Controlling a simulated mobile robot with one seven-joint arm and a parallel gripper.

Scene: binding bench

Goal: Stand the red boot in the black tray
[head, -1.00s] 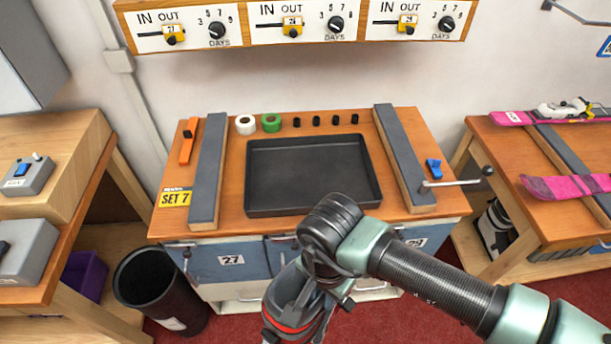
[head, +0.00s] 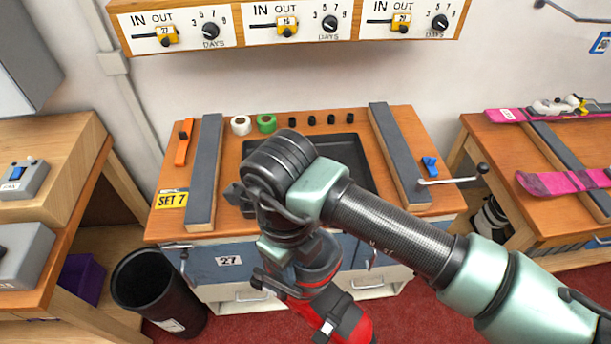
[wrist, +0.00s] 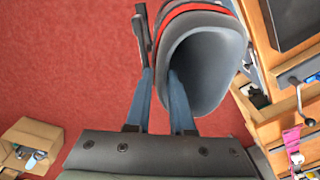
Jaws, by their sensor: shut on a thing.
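The red boot (head: 361,328) hangs from my gripper at the bottom of the head view, in front of the bench; its lower part is cut off by the frame edge. In the wrist view the boot's open cuff (wrist: 210,62) faces the camera. My gripper (wrist: 160,84) is shut on the cuff wall, one finger inside the opening and one outside. The black tray (head: 347,150) lies flat on the bench top, and its visible floor is empty. My arm hides its left and front parts. A dark corner of the tray (wrist: 292,22) shows at the wrist view's upper right.
Two grey-topped rails (head: 206,165) and (head: 398,150) flank the tray. White and green tape rolls (head: 266,123) and several small black pieces stand behind it. A crank handle (head: 455,181) sticks out at the right. A black bin (head: 158,292) stands on the floor at the left.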

